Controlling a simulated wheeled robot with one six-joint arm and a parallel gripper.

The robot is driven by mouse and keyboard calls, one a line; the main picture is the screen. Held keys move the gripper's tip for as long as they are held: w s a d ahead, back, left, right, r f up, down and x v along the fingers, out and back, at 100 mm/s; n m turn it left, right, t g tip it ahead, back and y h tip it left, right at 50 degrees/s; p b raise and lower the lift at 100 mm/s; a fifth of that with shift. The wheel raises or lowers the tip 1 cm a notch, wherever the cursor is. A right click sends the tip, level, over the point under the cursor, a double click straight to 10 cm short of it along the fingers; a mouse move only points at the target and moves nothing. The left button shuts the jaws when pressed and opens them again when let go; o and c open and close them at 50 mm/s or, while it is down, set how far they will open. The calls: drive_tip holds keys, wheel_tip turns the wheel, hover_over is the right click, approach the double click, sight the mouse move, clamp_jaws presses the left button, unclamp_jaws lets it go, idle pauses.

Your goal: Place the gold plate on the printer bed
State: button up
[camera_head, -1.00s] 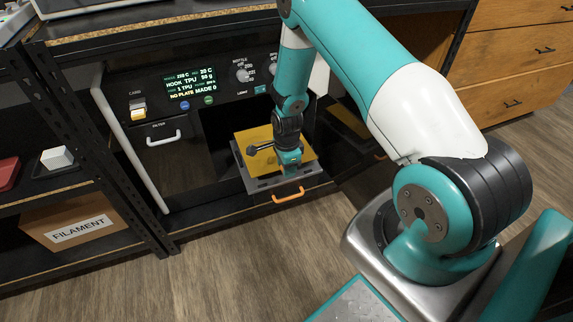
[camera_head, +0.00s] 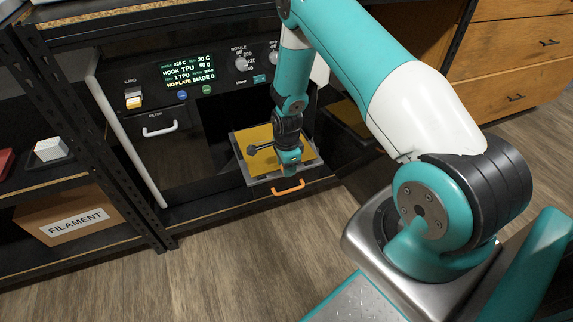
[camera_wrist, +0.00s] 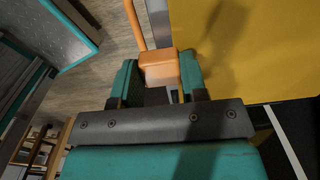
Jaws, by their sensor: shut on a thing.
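The gold plate (camera_head: 262,143) lies flat over the grey printer bed (camera_head: 256,181), which is slid out at the front of the printer. Whether the plate rests on the bed or is just above it cannot be told. My gripper (camera_head: 289,170) is at the plate's front edge, pointing down. In the wrist view, my gripper (camera_wrist: 158,82) has an orange block between its teal fingers, apparently the plate's grip tab. The gold plate (camera_wrist: 270,50) fills the right side there. The bed's orange handle (camera_head: 288,187) is just in front of my gripper.
The printer panel (camera_head: 185,76) shows "NO PLATE". A door with a white handle (camera_head: 160,129) is left of the bed. A filament box (camera_head: 70,222) and a white block (camera_head: 50,149) sit on the left shelves. The floor in front (camera_head: 220,270) is clear.

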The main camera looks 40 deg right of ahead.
drive_tip(key=o, duration=1.2)
wheel_tip(320, 180, up, 17)
drive_tip(key=p, duration=0.3)
drive_tip(key=shift+r+p, duration=0.2)
drive_tip(key=shift+p, duration=0.1)
